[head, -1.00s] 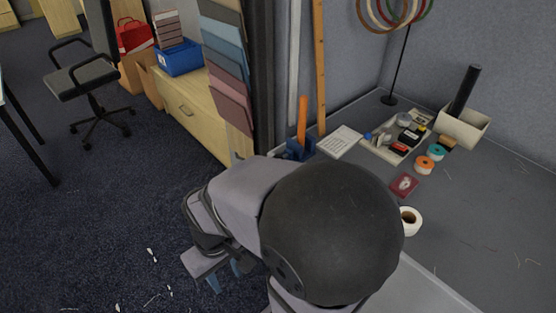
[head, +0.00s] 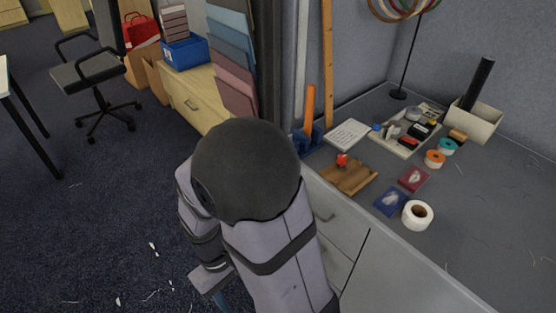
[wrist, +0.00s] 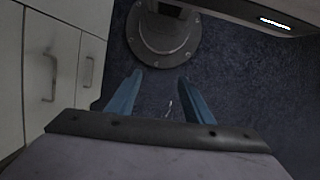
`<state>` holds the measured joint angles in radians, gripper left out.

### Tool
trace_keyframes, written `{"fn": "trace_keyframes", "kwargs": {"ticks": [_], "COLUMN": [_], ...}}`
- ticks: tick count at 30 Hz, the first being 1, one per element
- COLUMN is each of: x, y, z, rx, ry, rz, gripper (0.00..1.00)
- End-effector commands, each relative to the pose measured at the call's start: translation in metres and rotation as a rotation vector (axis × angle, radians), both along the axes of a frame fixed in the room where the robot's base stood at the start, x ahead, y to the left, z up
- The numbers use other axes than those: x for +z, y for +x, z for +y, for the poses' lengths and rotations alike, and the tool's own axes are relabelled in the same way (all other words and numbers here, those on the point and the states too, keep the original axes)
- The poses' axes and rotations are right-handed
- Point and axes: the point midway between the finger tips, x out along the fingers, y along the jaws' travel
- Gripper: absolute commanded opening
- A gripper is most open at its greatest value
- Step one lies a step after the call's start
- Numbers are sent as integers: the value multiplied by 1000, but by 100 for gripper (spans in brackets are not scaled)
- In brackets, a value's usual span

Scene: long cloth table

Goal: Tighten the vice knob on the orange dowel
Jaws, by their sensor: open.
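The orange dowel (head: 310,104) stands upright in the blue vice (head: 308,138) at the left back corner of the table in the head view. The vice's knob is too small to make out. My gripper (wrist: 160,77) has its two blue fingers spread apart in the wrist view, with nothing between them, pointing over the dark floor. In the head view only a bit of a blue finger (head: 219,299) shows, low beside the table and well away from the vice; my arm hides the rest.
A wooden board (head: 350,180) with a red piece lies near the front edge. Nearby are a white notepad (head: 347,134), a tray of small items (head: 394,146), a blue card (head: 390,202), a red card (head: 413,179) and a white tape roll (head: 417,215). Drawers (wrist: 48,78) stand beside my gripper.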

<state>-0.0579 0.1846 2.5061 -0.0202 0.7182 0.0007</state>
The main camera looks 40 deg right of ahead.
Motion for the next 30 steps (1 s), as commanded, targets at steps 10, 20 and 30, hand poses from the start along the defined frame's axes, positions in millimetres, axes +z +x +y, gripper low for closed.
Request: {"fn": "trace_keyframes", "kwargs": {"ticks": [10, 20, 30], "x": [-63, 41, 139], "y": [39, 166, 200], "z": [-95, -200, -218], "rx": [595, 1172, 1332], "ry": [-273, -753, -968], "rz": [322, 649, 1067], "gripper": [47, 47, 47]}}
